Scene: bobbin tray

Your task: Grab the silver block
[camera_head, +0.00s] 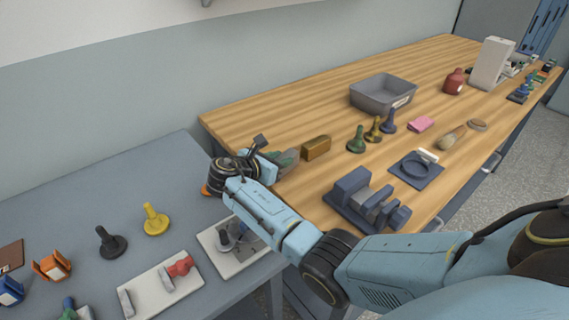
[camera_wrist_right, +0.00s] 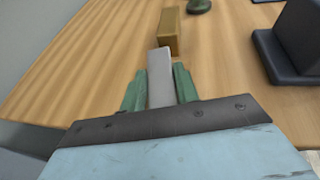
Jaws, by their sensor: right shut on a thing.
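The silver block (camera_wrist_right: 159,76) is a light grey bar in the wrist view. It stands out between the two green fingertips of my right gripper (camera_wrist_right: 160,88), which is shut on it. In the head view my right gripper (camera_head: 284,160) is over the left end of the wooden table. There the silver block is hard to make out among the fingers. I cannot tell whether the block touches the table. My left gripper is not in view.
A brass block (camera_head: 316,148) lies just beyond the gripper, also in the wrist view (camera_wrist_right: 168,30). Green (camera_head: 356,139), brass and blue bobbin-like pieces, a grey bin (camera_head: 382,94) and a dark blue fixture (camera_head: 366,201) share the wooden table (camera_head: 270,118). A grey table (camera_head: 90,190) stands left.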

